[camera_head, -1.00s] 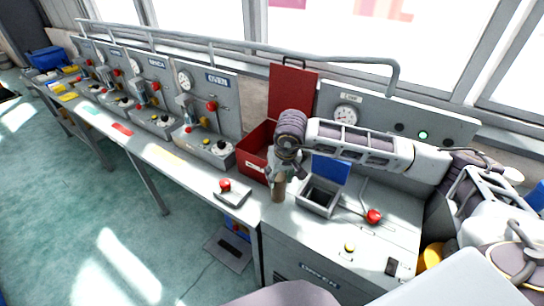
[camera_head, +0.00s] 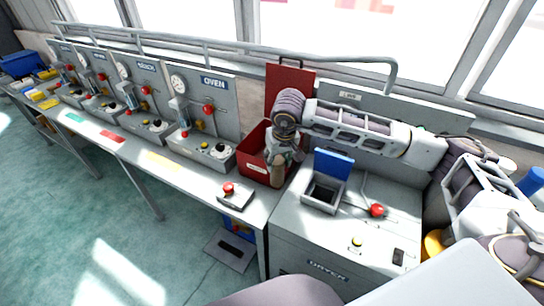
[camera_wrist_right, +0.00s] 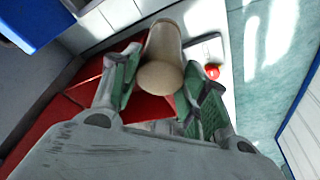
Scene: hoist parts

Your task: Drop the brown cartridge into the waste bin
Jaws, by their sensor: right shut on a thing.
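My right gripper (camera_head: 280,160) is shut on the brown cartridge (camera_head: 278,176), which hangs upright below the fingers. In the right wrist view the cartridge (camera_wrist_right: 163,45) sits between the two green-padded fingers (camera_wrist_right: 150,90). A red bin (camera_head: 252,163) with its red lid (camera_head: 290,92) raised stands on the bench. In the head view the cartridge overlaps the bin's front right side; I cannot tell whether it is over the opening. In the wrist view the red bin (camera_wrist_right: 145,108) lies behind and below the fingers. My left gripper is out of view.
A grey box (camera_head: 323,195) with a raised blue lid (camera_head: 334,162) stands to the right, beside a red-knobbed lever (camera_head: 377,210). A red button box (camera_head: 235,197) sits on the bench at the front. Several gauge stations line the left. A rail (camera_head: 240,48) runs behind.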

